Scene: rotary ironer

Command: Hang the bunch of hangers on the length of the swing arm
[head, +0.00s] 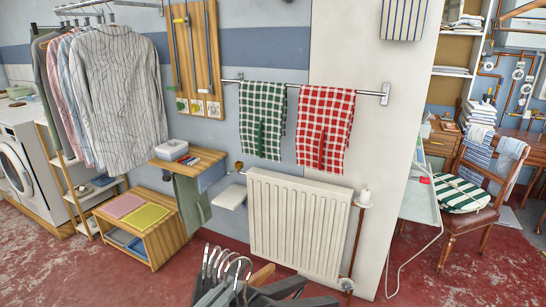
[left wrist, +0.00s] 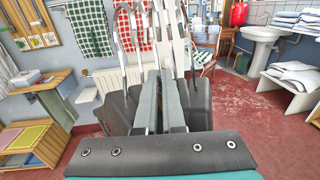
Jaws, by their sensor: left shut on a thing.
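The bunch of hangers (head: 228,268) is at the bottom middle of the head view, with several curved metal hooks upward and dark and wooden shoulders below. In the left wrist view the hooks rise past the fingers, and dark hanger shoulders (left wrist: 205,108) spread to both sides. My left gripper (left wrist: 162,78) is shut on the bunch; its grey fingers are close together. In the head view the hangers are mixed with the gripper, so its fingertips are hard to make out. I cannot pick out the swing arm with certainty. My right gripper is not in view.
A wall rail (head: 372,92) carries a green and a red checked towel above a white radiator (head: 300,225). A wooden shelf unit (head: 165,225) stands left of it. Shirts (head: 115,95) hang from a rail at upper left. The red floor (head: 60,270) is clear at lower left.

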